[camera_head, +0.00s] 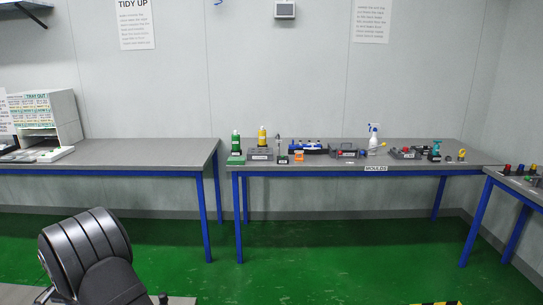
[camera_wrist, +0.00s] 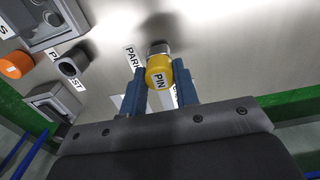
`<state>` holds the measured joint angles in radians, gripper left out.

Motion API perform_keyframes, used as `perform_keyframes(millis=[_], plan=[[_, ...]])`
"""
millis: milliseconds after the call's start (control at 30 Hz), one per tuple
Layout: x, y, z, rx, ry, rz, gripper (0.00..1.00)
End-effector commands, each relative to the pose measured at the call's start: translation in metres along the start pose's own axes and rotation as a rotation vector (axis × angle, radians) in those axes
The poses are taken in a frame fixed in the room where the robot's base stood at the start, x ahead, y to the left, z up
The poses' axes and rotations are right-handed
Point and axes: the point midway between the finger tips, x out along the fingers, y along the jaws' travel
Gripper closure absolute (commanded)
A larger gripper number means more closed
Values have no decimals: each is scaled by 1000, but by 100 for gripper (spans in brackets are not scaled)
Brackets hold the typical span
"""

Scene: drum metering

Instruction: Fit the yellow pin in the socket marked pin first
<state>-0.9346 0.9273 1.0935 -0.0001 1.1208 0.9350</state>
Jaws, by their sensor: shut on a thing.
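In the wrist view my gripper (camera_wrist: 162,84) is shut on the yellow pin (camera_wrist: 158,74), which has PIN printed on its side. One blue finger is on each side of it, and its grey metal end points away from me. A label reading PARK (camera_wrist: 133,60) lies beside it, partly hidden. A dark round socket (camera_wrist: 72,65) stands to the left, apart from the pin. It covers part of a label (camera_wrist: 77,84) of which P and ST show. I cannot tell whether the metal end touches the surface. I cannot make out my gripper in the head view.
In the wrist view an orange knob (camera_wrist: 14,65), a grey box with a window (camera_wrist: 48,24) and another grey box (camera_wrist: 56,103) are on the left. The grey surface (camera_wrist: 240,50) to the right is clear. Blue-legged tables (camera_head: 330,172) stand along the wall in the head view.

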Motion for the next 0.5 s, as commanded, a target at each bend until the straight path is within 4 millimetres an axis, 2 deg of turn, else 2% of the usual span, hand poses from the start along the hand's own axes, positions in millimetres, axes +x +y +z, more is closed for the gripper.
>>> perform_keyframes(millis=[500], plan=[[-16, 0, 0, 0, 0, 0, 100]])
